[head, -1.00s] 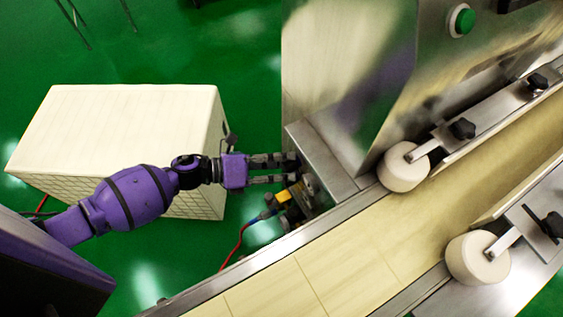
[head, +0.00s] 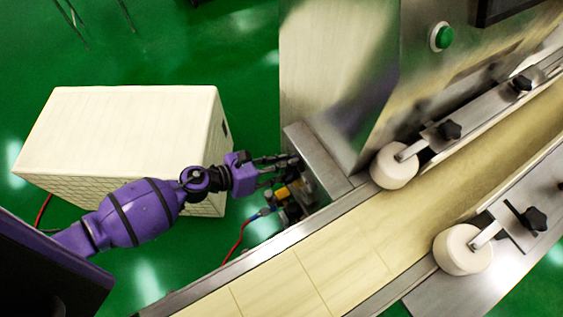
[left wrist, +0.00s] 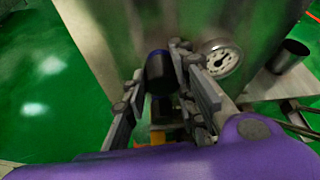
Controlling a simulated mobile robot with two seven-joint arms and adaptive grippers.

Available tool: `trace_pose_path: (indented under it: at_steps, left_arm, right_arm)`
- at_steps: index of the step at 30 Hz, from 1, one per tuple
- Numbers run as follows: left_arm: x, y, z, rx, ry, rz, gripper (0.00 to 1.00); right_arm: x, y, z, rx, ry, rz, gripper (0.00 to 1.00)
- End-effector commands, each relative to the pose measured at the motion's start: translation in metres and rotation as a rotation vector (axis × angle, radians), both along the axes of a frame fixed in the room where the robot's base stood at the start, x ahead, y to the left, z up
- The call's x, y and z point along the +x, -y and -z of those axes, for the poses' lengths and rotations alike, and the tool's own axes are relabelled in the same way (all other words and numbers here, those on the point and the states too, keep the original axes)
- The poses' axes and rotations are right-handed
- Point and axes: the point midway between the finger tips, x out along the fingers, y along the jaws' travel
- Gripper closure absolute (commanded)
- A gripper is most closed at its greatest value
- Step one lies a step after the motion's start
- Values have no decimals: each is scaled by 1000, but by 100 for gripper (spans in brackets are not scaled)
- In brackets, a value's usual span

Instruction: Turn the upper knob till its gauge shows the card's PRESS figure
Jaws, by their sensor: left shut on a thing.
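My left gripper (head: 291,162) reaches in from the left to the side of the metal machine and is shut on a dark knob. In the left wrist view the knob (left wrist: 159,70) sits between the fingers of the left gripper (left wrist: 162,74). A round white-faced gauge (left wrist: 222,58) shows just right of the fingers; its needle and figures are too small and blurred to read. A second dark round part (left wrist: 161,108) shows below the held knob, partly hidden by the fingers. No card is seen. My right gripper is not in view.
A yellow fitting (head: 282,194) with a red hose (head: 238,240) sits below the gripper. A conveyor belt (head: 285,285) with white rollers (head: 393,166) runs along the machine (head: 335,70). A large pale box (head: 120,125) stands behind my arm on the green floor.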

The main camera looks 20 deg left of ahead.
Motion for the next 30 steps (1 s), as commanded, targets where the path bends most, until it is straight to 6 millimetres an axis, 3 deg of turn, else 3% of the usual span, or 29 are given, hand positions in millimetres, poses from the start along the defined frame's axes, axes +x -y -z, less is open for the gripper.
trace_pose_path:
  at_steps: [16, 17, 19, 30]
  left_arm:
    - [1, -7, 4, 28, 13, -11, 100]
    - [2, -7, 4, 28, 13, -11, 71]
    - [2, -7, 4, 28, 13, -11, 62]
    - [1, -3, 2, 21, 15, -5, 62]
  right_arm:
    - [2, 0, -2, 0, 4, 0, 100]
    - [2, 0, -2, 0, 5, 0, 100]
    - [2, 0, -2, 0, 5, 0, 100]
    - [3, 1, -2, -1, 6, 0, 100]
